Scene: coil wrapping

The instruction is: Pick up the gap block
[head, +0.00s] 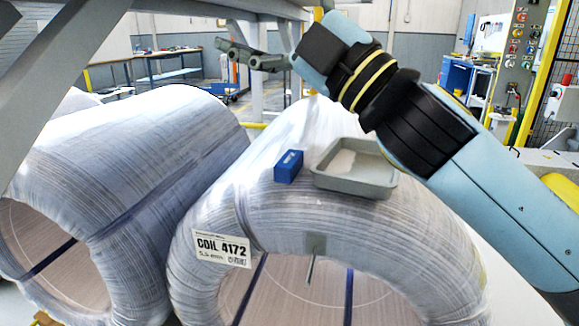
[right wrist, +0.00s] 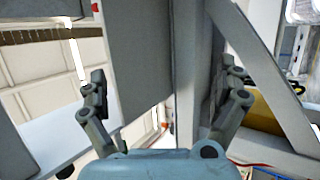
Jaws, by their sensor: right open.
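The gap block (head: 288,166), a small blue block, sits on top of the wrapped coil labelled COIL 4172 (head: 217,215), just left of a grey tray. My right gripper (head: 234,51) is above and to the left of the block in the head view, apart from it and pointing left. In the right wrist view my right gripper (right wrist: 164,88) is open, with nothing between its fingers. The block does not show in that view. My left gripper is not in view.
The shallow grey tray (head: 378,187) rests on the coil beside the block. A second wrapped coil (head: 130,150) lies to the left. A grey metal frame (head: 60,75) stands at upper left, and its grey beams appear close beyond my right fingers in the right wrist view (right wrist: 190,60).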

